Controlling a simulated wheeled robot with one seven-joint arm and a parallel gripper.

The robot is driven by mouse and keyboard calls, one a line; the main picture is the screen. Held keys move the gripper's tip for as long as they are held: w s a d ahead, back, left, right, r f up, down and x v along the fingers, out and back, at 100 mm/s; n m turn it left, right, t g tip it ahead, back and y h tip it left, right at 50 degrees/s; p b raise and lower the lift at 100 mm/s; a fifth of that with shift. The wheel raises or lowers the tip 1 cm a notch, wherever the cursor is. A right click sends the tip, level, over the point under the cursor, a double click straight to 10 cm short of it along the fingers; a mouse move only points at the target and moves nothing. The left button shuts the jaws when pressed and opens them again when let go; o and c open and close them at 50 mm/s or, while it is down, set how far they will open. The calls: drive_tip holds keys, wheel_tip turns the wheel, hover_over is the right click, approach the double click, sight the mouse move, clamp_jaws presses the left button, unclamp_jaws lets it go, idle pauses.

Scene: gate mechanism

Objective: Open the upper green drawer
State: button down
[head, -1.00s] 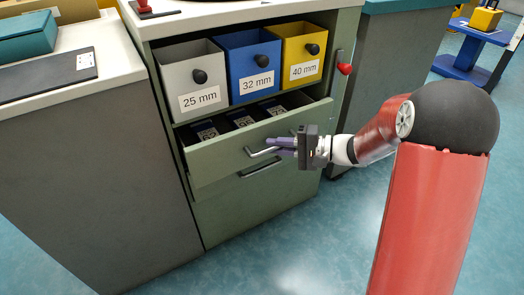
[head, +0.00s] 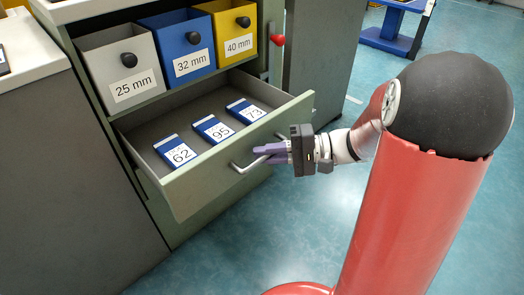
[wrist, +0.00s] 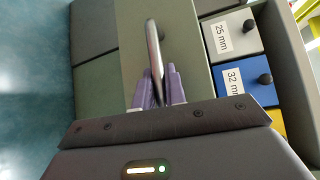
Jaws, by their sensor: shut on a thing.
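The upper green drawer (head: 228,160) is pulled well out of the cabinet in the head view. Its front panel also shows in the wrist view (wrist: 180,40). Three blue-and-white cards marked 62, 95 and 73 lie on its floor. A silver bar handle (head: 250,165) is on its front and also shows in the wrist view (wrist: 153,45). My gripper (head: 268,154) has purple fingers, one on each side of the bar, and is shut on the handle. It also shows in the wrist view (wrist: 158,88).
Grey (head: 117,70), blue (head: 179,48) and yellow (head: 235,27) bins marked 25, 32 and 40 mm stand on the shelf above the drawer. A red knob (head: 279,40) is on the cabinet's right side. Open floor (head: 250,240) lies in front.

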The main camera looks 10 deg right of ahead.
drive_tip(key=c, duration=1.7)
unclamp_jaws()
drive_tip(key=d, duration=0.5)
drive_tip(key=s+d+r, duration=0.1)
drive_tip(key=d, duration=0.1)
drive_tip(key=shift+d, duration=0.4)
